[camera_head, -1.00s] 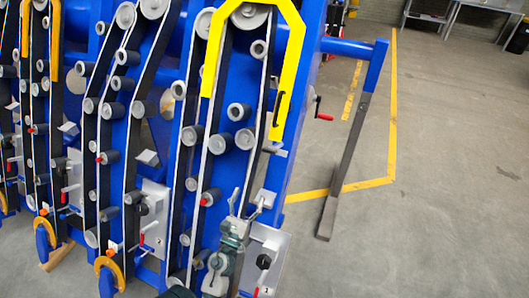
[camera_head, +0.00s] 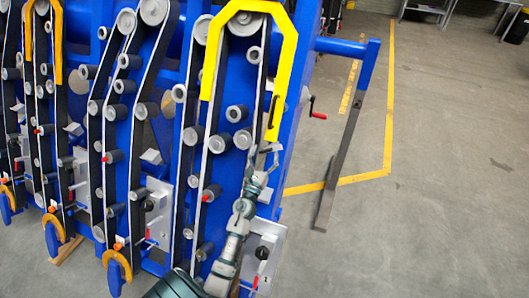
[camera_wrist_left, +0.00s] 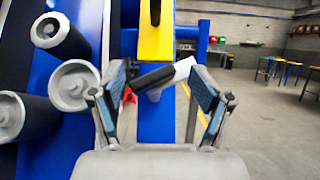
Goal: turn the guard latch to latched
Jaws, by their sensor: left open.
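The yellow guard (camera_head: 285,70) arches over the top of the nearest belt row on the blue chassis. The guard latch, a short dark bar with a pale end, is at the guard's lower right end (camera_head: 276,147), mostly small in the head view. In the left wrist view the latch's black bar (camera_wrist_left: 153,77) and pale block (camera_wrist_left: 178,71) lie nearly level, slightly tilted, below the yellow guard (camera_wrist_left: 155,38). My left gripper (camera_head: 265,163) is open just below the latch. In the wrist view its fingers (camera_wrist_left: 165,95) stand either side of the latch, without clear contact. My right gripper is out of view.
Grey rollers (camera_wrist_left: 72,84) stick out close left of my left gripper. A red-handled crank (camera_head: 318,115) juts from the chassis side. A grey panel with a black knob (camera_head: 263,252) is below. Open floor (camera_head: 440,190) lies to the right.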

